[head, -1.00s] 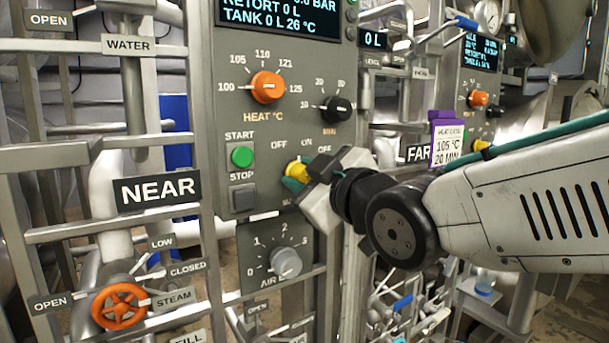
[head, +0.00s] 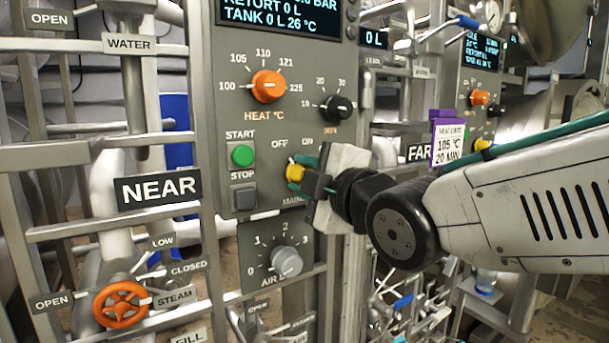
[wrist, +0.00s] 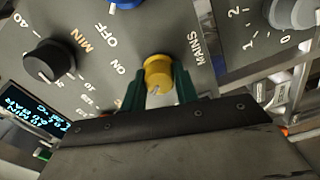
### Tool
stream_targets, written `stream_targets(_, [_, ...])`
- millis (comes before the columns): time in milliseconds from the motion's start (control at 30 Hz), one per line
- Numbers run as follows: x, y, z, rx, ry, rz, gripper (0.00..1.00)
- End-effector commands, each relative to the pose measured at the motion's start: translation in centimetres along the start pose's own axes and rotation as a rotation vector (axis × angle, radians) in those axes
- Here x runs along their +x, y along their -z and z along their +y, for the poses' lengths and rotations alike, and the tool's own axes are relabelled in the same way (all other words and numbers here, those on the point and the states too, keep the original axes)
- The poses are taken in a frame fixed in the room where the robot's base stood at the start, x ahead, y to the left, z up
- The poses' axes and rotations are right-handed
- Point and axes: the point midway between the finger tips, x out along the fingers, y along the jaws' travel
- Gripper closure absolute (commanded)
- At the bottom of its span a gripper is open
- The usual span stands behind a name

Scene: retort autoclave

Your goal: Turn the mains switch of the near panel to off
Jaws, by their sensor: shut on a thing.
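The mains switch is a yellow knob (head: 295,173) low on the near panel (head: 222,95), right of the STOP button. OFF and ON labels show above it; any label to its right is hidden behind my gripper. My gripper (head: 297,174) reaches in from the right, its green fingers shut on the knob. In the wrist view the knob (wrist: 158,70) sits between the two green fingers, with OFF, ON and MAINS lettering around it. A small pale mark shows on the knob, but I cannot tell surely which label it faces.
The green START button (head: 242,156), the orange heat knob (head: 268,87), a black knob (head: 338,107) and the grey air knob (head: 287,262) surround the switch. A NEAR sign (head: 157,188) and an orange valve wheel (head: 121,303) are at left. A purple-backed card (head: 448,140) hangs at right.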

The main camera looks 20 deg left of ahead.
Motion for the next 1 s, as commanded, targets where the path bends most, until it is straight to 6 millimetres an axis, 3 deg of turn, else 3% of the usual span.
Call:
stream_targets(467, [0.0, 0.0, -0.1, -0.017, 0.003, 0.000, 0.93])
stream_targets(500, [0.0, 0.0, -0.1, -0.017, 0.003, 0.000, 0.67])
stream_targets(567, [0.0, 0.0, -0.1, -0.017, 0.002, 0.000, 0.51])
stream_targets(867, [-0.1, 0.0, 0.0, -0.016, 0.001, 0.000, 0.48])
stream_targets(1000, [-1.3, 0.0, 0.0, -0.016, 0.000, 0.000, 0.48])
